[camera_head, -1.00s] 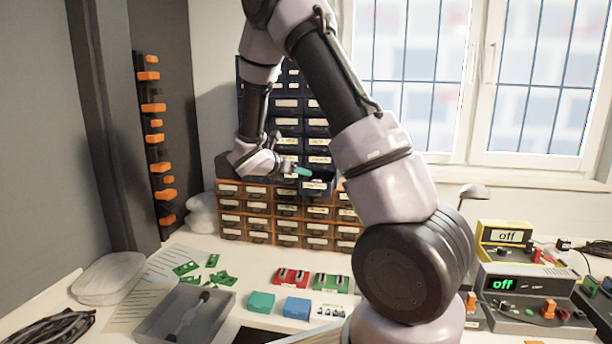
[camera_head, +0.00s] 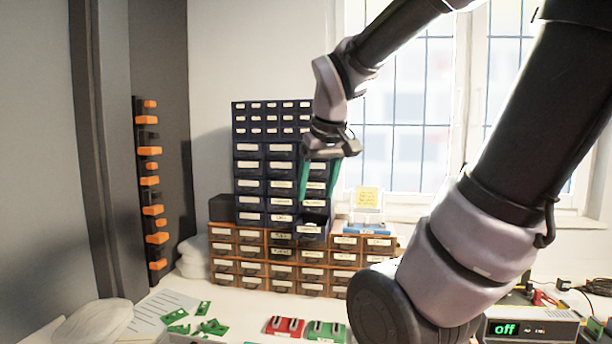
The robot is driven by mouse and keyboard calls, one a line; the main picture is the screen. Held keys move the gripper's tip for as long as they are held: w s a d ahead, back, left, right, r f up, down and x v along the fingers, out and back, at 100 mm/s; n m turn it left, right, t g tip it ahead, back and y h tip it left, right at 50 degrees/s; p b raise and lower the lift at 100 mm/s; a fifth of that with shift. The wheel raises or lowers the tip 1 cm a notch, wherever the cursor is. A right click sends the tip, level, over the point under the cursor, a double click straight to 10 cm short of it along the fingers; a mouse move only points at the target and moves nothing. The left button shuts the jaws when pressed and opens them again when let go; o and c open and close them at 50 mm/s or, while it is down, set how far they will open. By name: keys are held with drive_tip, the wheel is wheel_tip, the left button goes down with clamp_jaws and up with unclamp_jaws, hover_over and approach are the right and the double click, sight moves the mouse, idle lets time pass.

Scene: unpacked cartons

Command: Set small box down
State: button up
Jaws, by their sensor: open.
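My gripper (camera_head: 316,198) hangs fingers down in front of the dark blue drawer cabinet (camera_head: 265,182). Its two teal fingers are spread apart, with nothing visible between them. Just below the fingertips, one dark blue drawer (camera_head: 312,230) in the bottom row stands out from the cabinet, open. I cannot tell what is in it. No thing in view is clearly the small box. A black box (camera_head: 222,208) sits on the orange drawer cabinet, left of the blue one.
The orange drawer cabinet (camera_head: 252,236) stands at the back of the white table. A clear holder with a yellow note (camera_head: 367,198) stands on it at right. Green boards (camera_head: 203,308) and a red block (camera_head: 285,325) lie in front. An instrument reading "off" (camera_head: 530,328) is at lower right.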

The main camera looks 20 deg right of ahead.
drive_tip(key=s+a+r+m+t+y, duration=0.1)
drive_tip(key=a+m, duration=0.1)
drive_tip(key=s+a+r+m+t+y, duration=0.1)
drive_tip(key=s+r, duration=0.1)
drive_tip(key=shift+s+a+r+m, duration=0.1)
drive_tip(key=shift+a+r+m, duration=0.05)
drive_tip(key=shift+a+m, duration=0.25)
idle(0.9)
